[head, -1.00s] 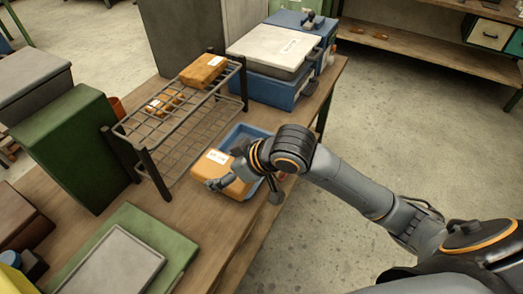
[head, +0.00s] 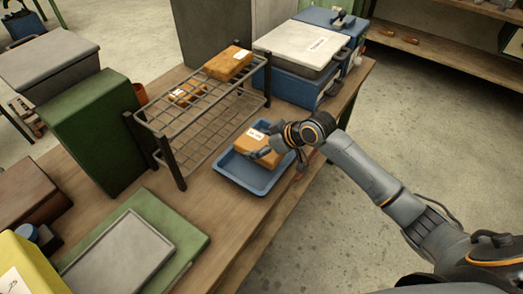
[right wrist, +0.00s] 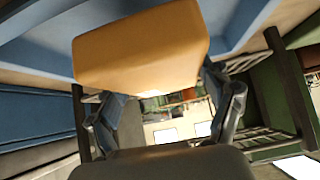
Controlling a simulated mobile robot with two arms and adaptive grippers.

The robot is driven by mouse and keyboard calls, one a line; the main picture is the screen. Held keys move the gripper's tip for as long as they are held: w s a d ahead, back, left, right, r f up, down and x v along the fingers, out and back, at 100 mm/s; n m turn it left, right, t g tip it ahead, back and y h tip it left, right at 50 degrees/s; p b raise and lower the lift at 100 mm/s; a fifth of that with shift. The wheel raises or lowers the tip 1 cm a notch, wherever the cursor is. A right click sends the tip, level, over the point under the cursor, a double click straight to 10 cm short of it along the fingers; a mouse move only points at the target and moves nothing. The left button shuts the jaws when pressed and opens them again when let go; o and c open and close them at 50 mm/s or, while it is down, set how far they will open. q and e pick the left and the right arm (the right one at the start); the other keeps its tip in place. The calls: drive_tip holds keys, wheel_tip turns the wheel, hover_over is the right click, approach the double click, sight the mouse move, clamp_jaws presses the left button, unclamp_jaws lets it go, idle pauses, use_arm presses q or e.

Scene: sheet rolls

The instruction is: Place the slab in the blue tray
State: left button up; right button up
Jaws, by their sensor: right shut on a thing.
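The slab (head: 254,142) is an orange block with a white label on top. My right gripper (head: 271,152) is shut on it. The slab is over the far part of the blue tray (head: 251,179), inside its outline; I cannot tell whether it touches the tray floor. In the right wrist view the slab (right wrist: 140,45) is between the gripper's two fingers (right wrist: 165,88), with the blue tray (right wrist: 235,22) around it. My left gripper is not in view.
A wire rack (head: 205,110) stands left of the tray, with another orange slab (head: 228,63) and smaller orange pieces (head: 187,95) on its top shelf. A blue case with a grey lid (head: 301,48) stands behind. A green box (head: 95,130) stands at left. Bare bench lies in front of the tray.

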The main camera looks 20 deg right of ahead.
drive_tip(key=shift+w+d+f, duration=0.1)
drive_tip(key=shift+w+f, duration=0.05)
drive_tip(key=shift+w, duration=0.1)
drive_tip(key=shift+w+d+f+p, duration=0.1)
drive_tip(key=shift+f+p, duration=0.25)
drive_tip(key=shift+f, duration=1.35)
drive_tip(key=shift+f, duration=0.2)
drive_tip(key=o, duration=1.5)
drive_tip(key=shift+r, duration=0.1)
